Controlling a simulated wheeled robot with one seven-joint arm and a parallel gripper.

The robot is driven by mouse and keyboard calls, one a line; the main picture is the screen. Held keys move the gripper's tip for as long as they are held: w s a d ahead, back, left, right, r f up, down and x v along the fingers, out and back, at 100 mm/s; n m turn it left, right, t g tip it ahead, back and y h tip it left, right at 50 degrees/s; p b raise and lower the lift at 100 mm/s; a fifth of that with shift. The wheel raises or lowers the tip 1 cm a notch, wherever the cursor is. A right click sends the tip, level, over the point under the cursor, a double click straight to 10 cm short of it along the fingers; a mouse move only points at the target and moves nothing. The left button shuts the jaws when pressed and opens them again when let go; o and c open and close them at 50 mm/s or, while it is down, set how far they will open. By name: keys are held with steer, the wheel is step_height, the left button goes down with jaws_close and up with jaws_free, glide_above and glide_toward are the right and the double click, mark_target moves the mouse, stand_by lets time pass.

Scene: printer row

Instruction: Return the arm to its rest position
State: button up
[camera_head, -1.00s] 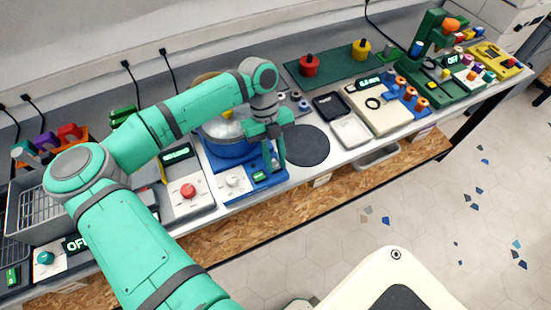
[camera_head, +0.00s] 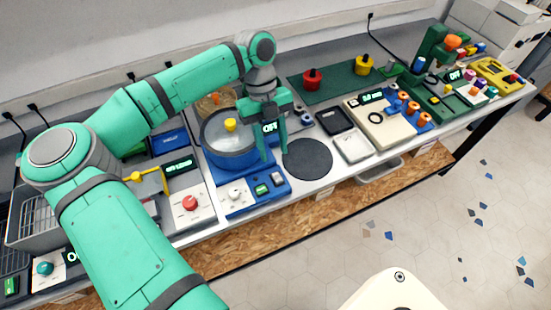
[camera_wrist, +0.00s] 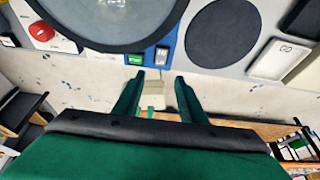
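My gripper (camera_head: 272,135) hangs from my green arm, fingers pointing down, in front of the blue round machine on the table in the head view. In the wrist view its two green fingers (camera_wrist: 155,95) stand apart with nothing between them, so it is open and empty. The blue machine (camera_head: 232,150) has a clear lid with a yellow knob (camera_head: 231,125).
A dark round mat (camera_head: 307,159) lies right of the blue machine. A grey machine with a red button (camera_head: 190,203) stands on its left. Farther right are a white tray (camera_head: 352,147), a cream station (camera_head: 385,130) and a green mat (camera_head: 335,88). Open floor lies in front.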

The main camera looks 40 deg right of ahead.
steer(key=shift+w+r, duration=0.25)
steer(key=shift+r, duration=0.45)
steer(key=shift+d, duration=0.1)
